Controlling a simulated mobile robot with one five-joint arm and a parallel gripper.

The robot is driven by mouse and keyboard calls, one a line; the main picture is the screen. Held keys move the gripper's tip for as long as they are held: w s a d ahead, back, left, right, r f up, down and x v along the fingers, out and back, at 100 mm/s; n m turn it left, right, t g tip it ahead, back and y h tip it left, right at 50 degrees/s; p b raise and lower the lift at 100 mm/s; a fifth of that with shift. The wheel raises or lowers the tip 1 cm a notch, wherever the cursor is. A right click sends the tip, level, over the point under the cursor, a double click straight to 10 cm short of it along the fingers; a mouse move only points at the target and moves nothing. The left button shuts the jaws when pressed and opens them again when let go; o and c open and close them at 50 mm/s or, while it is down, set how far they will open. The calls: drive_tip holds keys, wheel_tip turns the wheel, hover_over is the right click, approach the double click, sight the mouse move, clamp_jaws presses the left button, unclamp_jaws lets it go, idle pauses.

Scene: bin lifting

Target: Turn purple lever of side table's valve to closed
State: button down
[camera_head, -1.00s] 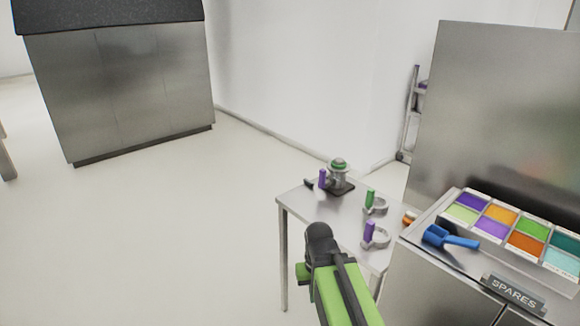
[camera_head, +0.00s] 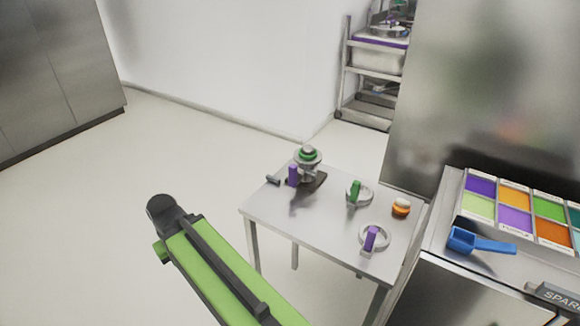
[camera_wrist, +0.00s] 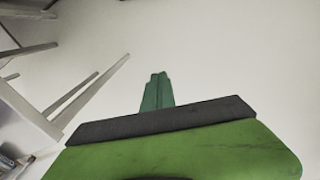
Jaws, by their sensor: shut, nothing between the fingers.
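The side table (camera_head: 270,219) stands right of centre in the head view. The valve (camera_head: 309,158), with a green ring and round top on a dark base, sits at its back. Its purple lever (camera_head: 292,175) stands upright on the valve's left side. My gripper (camera_wrist: 157,80) shows in the wrist view as two green fingers closed together and empty, over bare floor. In the head view my green arm is left of the table, apart from the valve, and the fingers cannot be made out. The side table's legs (camera_wrist: 90,98) show at the wrist view's left.
A ring with a green handle (camera_head: 355,192), a ring with a purple handle (camera_head: 370,239) and an orange-and-white item (camera_head: 401,207) are on the table. Floor left of the table is clear.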

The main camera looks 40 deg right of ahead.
drive_tip(key=shift+w+r, duration=0.1)
drive_tip(key=shift+w, duration=0.1)
drive_tip(key=s+d+r+m+t+y+b, duration=0.1)
drive_tip(key=d+r+m+t+y, duration=0.1)
drive_tip(key=d, duration=1)
drive_tip(key=s+d+r+m+t+y+b, duration=0.1)
drive_tip(key=d+m+t, duration=0.3)
drive_tip(key=d, duration=0.8)
drive_tip(key=s+d+r+m+t+y+b, duration=0.1)
drive_tip(key=d+m, duration=0.4)
drive_tip(key=d, duration=0.7)
drive_tip(key=shift+s+d+r+t+y+b, duration=0.2)
drive_tip(key=shift+s+r+t+y, duration=0.25)
drive_tip(key=shift+s, duration=0.2)
drive_tip(key=shift+s+d+r+t+y+b, duration=0.2)
drive_tip(key=shift+s+r+t+y, duration=0.25)
drive_tip(key=shift+s, duration=0.15)
drive_tip(key=s+d+r+m+t+h, duration=0.2)
drive_tip(key=s+d+r+m+t, duration=0.2)
drive_tip(key=s+d, duration=0.7)
wheel_tip(320, 180, up, 2)
drive_tip(key=d+t, duration=0.1)
drive_tip(key=d, duration=0.1)
drive_tip(key=shift+d+r+h+b, duration=0.15)
drive_tip(key=shift+d+h+b, duration=0.15)
drive_tip(key=shift+d+b, duration=0.1)
